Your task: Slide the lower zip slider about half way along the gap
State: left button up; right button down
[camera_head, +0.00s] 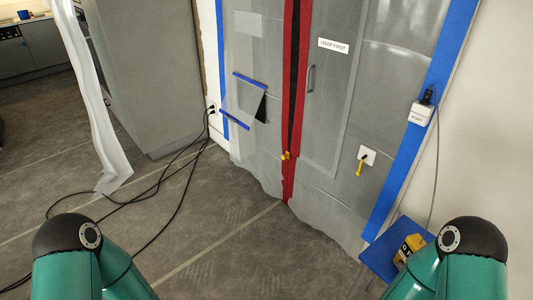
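A red zip (302,60) runs down the grey plastic sheet wall. A dark gap shows between its red edges from the top of the view, narrowing downward to small yellow parts. The yellow zip slider (285,155) sits at the lower end of this gap; whether it is one slider or two close together is too small to tell. Below it the red strip (289,185) shows no dark gap. Only rounded green and black parts of my two arms show at the bottom left and bottom right. Neither gripper is in view, and neither arm part visible covers the zip.
A label reading "UNZIP FIRST" (333,46), a handle (311,78) and a white plate with a yellow part (367,157) are right of the zip. A white "PORT" box (422,113) hangs further right. Black cables (180,180) cross the floor.

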aim_at(288, 154)
jog(key=u, duration=0.35)
jog(key=i, duration=2)
jog(key=z, duration=0.6)
jog(key=k, duration=0.9)
jog(key=z, duration=0.2)
jog(key=i, duration=0.9)
jog(key=u, duration=0.05)
